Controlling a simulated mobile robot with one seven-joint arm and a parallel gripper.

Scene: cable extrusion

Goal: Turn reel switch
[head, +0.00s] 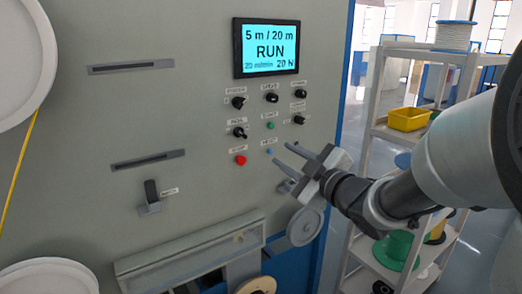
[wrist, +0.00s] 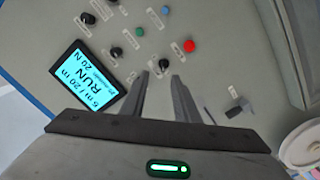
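The grey machine panel (head: 180,110) carries several black rotary switches. The small labels are too blurred to be sure which one is the reel switch. The likely one is the black switch (head: 239,132) just above the red button; it also shows in the wrist view (wrist: 164,64), just beyond the fingertips. My gripper (head: 283,155) is in front of the panel, right of the red button, with its two fingers apart and nothing between them. In the wrist view my gripper (wrist: 158,77) also points at the panel, and no contact with the switch can be made out.
A lit screen (head: 270,47) reads RUN. A red button (head: 241,160), a green button (head: 270,126) and a blue light or button (head: 269,152) sit among the switches. A black lever (head: 151,196) juts out at lower left. A shelf rack (head: 400,140) stands at right.

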